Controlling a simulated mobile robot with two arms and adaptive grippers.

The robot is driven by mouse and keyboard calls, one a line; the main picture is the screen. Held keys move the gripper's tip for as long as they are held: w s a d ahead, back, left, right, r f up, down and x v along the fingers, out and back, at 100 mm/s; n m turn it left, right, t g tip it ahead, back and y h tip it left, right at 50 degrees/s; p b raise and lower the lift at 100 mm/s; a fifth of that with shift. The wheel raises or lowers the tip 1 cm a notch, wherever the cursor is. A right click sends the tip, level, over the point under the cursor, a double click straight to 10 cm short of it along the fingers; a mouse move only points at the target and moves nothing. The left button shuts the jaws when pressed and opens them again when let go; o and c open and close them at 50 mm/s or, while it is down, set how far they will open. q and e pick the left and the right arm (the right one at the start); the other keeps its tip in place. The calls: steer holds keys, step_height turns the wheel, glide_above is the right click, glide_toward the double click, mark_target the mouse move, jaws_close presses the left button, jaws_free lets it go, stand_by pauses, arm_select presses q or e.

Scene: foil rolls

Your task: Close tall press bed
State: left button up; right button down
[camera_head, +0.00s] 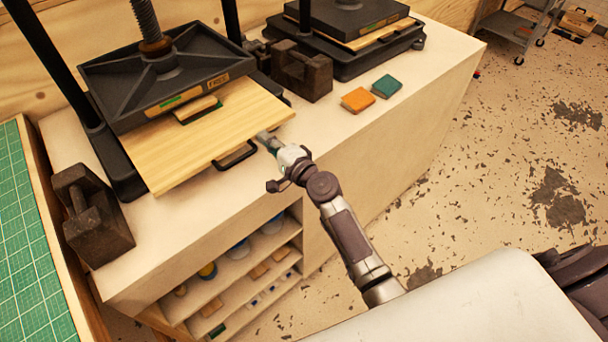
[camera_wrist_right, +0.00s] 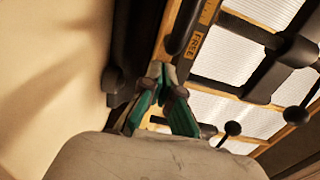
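The tall press (camera_head: 155,75) stands at the left of the counter, with a dark platen, a screw and a FREE label, which also shows in the right wrist view (camera_wrist_right: 196,43). Its pale wooden bed (camera_head: 160,160) sticks out at the front. A black handle (camera_head: 236,156) is on the bed's front edge. My right gripper (camera_head: 264,137) is beside the bed's front edge, just right of the handle. In the wrist view its green-padded fingers (camera_wrist_right: 165,80) come together at the tips with nothing visible between them. Contact with the bed is unclear. My left gripper is not in view.
A second press (camera_head: 350,30) stands at the back. Dark iron weights (camera_head: 303,70) (camera_head: 92,215) sit on the counter (camera_head: 335,120). Orange (camera_head: 357,100) and teal (camera_head: 386,86) blocks lie to the right. A green cutting mat (camera_head: 30,250) is at the left.

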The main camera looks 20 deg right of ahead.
mark_target(246, 119)
steer(key=b+x, duration=0.2)
steer(key=x, duration=0.5)
steer(key=shift+w+a+f, duration=0.1)
steer(key=shift+w+f, duration=0.1)
steer(key=shift+w, duration=0.1)
steer(key=shift+w+a+r+b, duration=0.1)
steer(key=shift+w+a+b, duration=0.1)
steer(key=shift+w+b, duration=0.35)
